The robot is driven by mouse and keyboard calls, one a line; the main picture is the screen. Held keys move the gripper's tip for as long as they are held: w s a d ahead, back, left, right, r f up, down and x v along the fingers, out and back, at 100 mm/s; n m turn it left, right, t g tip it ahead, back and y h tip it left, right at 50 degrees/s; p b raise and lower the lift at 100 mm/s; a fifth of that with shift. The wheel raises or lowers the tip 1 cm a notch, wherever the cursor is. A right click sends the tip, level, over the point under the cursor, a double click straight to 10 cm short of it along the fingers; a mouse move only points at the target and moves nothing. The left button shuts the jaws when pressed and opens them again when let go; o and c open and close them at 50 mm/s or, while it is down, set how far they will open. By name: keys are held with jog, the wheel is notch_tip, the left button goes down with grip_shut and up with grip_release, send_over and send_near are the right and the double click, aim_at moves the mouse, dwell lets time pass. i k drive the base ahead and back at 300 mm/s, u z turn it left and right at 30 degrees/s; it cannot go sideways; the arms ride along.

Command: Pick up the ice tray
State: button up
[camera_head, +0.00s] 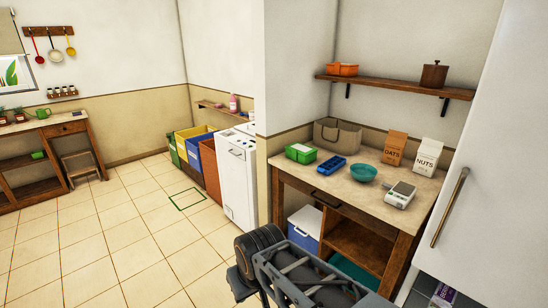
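The ice tray looks to be the small blue tray with compartments (332,165). It lies flat on the pale top of the wooden counter (388,183), between a green box (301,153) and a teal bowl (363,173). Nothing touches it from above, and its top is in plain sight. Dark grey parts of my own arm or body show at the bottom, in front of the counter and well apart from the tray. No gripper fingertips can be made out.
On the counter also stand a grey-brown bin (338,135), an oats box (395,148), a nuts box (427,157) and a kitchen scale (400,194). A shelf (395,86) hangs above. A white door (490,140) bounds the right. Tiled floor (110,235) is open at left.

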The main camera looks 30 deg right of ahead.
aim_at(330, 167)
jog(key=u, duration=0.2)
jog(key=i, duration=1.7)
jog(key=z, duration=0.6)
jog(key=i, duration=0.8)
jog(key=z, duration=1.45)
jog(key=i, duration=0.55)
jog(key=z, duration=0.5)
